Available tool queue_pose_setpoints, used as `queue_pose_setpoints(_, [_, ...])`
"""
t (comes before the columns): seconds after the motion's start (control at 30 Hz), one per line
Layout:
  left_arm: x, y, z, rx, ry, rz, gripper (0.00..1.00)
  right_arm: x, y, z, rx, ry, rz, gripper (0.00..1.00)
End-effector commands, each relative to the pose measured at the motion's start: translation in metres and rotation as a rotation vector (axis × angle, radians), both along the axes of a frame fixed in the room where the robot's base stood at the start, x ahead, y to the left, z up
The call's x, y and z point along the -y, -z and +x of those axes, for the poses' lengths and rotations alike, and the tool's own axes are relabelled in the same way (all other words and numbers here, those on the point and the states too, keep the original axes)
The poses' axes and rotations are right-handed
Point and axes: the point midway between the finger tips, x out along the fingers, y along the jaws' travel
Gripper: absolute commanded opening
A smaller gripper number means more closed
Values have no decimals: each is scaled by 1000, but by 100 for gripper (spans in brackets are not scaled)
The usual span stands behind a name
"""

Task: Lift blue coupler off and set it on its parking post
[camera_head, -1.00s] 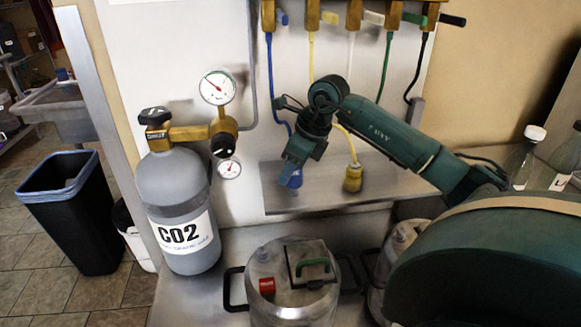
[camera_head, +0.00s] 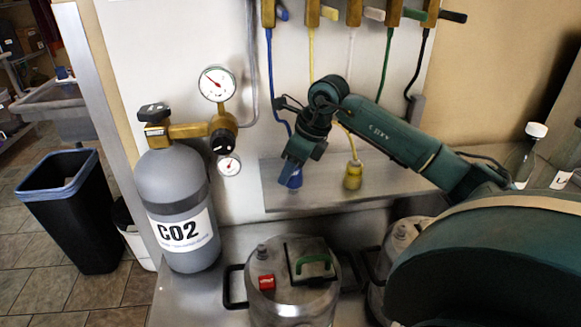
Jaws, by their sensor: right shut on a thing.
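The blue coupler (camera_head: 295,182) hangs at the end of the blue hose (camera_head: 270,85), at the left end of the metal shelf (camera_head: 400,188) on the wall. My right gripper (camera_head: 292,171) points down and is shut on the blue coupler from above. The jaws hide its upper part. I cannot tell whether its lower end touches a post or the shelf, and no bare post shows clearly. The yellow coupler (camera_head: 353,177) stands upright on the shelf, to the right of the blue one. My left gripper is not in view.
A steel keg (camera_head: 290,300) with a green-handled lid and a red tag stands below the shelf. A second keg (camera_head: 402,238) is partly hidden behind my right arm. A grey CO2 cylinder (camera_head: 175,190) with gauges stands at left. Several coloured hoses hang from taps above.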

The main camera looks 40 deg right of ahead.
Motion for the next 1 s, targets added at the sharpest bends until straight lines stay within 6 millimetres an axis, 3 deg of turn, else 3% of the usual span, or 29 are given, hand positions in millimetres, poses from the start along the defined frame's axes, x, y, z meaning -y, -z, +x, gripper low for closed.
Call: queue_pose_setpoints(1.0, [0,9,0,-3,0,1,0,0,10,0,1,0,0,10])
